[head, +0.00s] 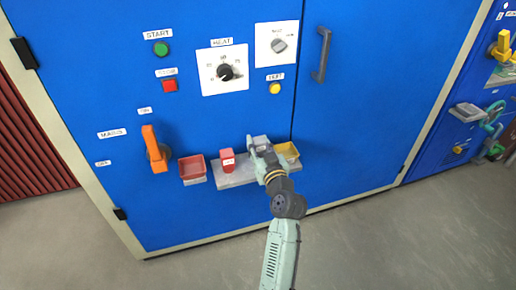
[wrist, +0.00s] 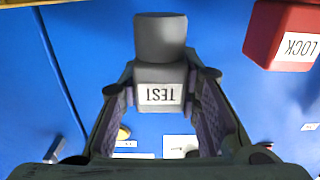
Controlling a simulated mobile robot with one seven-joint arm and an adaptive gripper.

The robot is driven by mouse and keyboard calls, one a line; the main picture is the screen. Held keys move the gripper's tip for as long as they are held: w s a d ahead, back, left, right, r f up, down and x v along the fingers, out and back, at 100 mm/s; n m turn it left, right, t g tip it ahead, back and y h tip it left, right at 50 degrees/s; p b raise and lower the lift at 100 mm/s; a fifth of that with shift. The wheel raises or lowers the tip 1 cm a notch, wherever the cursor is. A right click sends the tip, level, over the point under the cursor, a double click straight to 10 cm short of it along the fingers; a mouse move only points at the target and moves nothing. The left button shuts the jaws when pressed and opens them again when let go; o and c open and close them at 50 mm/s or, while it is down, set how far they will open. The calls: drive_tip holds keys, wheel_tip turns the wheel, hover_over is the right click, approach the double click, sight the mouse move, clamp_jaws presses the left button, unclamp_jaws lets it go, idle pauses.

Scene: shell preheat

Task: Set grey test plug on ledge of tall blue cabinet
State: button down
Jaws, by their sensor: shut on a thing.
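The grey test plug (wrist: 160,85), a block with a rounded end and a TEST label, is between the two fingers of my gripper (wrist: 162,104) in the wrist view. The fingers are shut on its sides. In the head view my gripper (head: 260,148) is at the ledge (head: 236,178) of the tall blue cabinet (head: 110,75), right of a red lock block (head: 228,160). My gripper mostly hides the plug there. I cannot tell whether the plug touches the ledge. The lock block also shows in the wrist view (wrist: 280,30).
A red tray (head: 193,170) is left of the ledge and a yellow tray (head: 288,151) is at its right. An orange lever (head: 154,150) sticks out further left. A door handle (head: 322,55) is above right. Another blue cabinet (head: 450,125) stands at the right.

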sight(261, 156)
drive_tip(key=shift+w+a, duration=0.1)
drive_tip(key=shift+w, duration=0.4)
drive_tip(key=shift+f, duration=1.8)
drive_tip(key=shift+f, duration=0.1)
drive_tip(key=shift+f, duration=0.15)
drive_tip(key=c, duration=1.2)
unclamp_jaws()
